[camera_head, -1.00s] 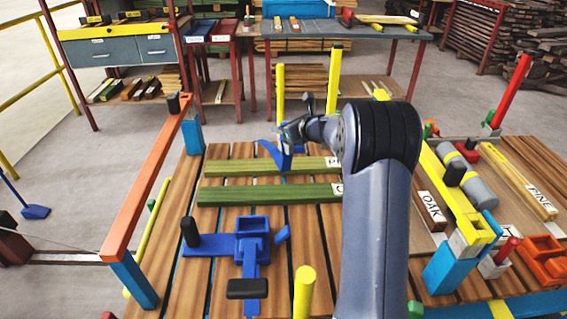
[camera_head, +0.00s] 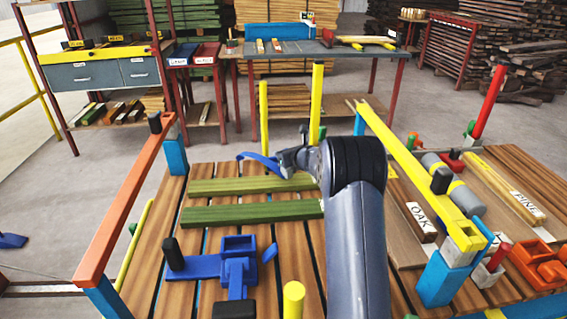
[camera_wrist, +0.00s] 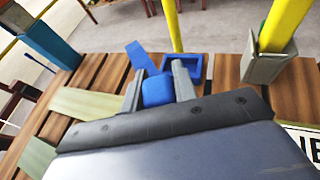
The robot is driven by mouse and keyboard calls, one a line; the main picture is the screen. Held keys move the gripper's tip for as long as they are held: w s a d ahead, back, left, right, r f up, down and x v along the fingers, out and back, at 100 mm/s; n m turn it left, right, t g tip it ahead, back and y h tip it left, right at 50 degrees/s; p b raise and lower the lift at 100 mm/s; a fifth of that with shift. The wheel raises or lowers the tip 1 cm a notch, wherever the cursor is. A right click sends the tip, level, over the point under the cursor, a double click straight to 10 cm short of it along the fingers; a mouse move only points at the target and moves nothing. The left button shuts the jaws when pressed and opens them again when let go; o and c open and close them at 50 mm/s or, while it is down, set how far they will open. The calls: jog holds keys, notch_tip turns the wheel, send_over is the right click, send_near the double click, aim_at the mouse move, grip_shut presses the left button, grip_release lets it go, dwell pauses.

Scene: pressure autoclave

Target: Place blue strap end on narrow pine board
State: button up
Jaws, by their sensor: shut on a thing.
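My gripper (camera_head: 283,160) is shut on a blue strap end (camera_wrist: 157,90), whose blue block shows between the two fingers in the wrist view. In the head view a curved blue strap piece (camera_head: 258,158) sticks out to the left of my gripper, near the back edge of the slatted table. Two long green-tinted boards lie below it, a far one (camera_head: 235,187) and a near one (camera_head: 250,213). My arm hides their right ends. A board labelled PINE (camera_head: 515,197) lies on the right. I cannot tell whether the strap touches a board.
An orange rail (camera_head: 128,200) stands on the left, a yellow rail (camera_head: 415,165) on the right. Yellow posts (camera_head: 317,105) rise at the back. A blue clamp (camera_head: 238,265) and a yellow post (camera_head: 293,300) are in front. An OAK block (camera_head: 420,222) lies right.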

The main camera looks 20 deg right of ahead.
jog(key=shift+f, duration=0.95)
jog(key=shift+f+b, duration=0.2)
jog(key=shift+b, duration=0.15)
jog(key=o, duration=1.1)
jog(key=shift+c, duration=0.2)
jog(key=shift+r, duration=0.1)
jog(key=shift+r+p, duration=0.2)
jog(key=shift+p, duration=0.1)
jog(key=v, duration=1.2)
jog(key=shift+b, duration=0.4)
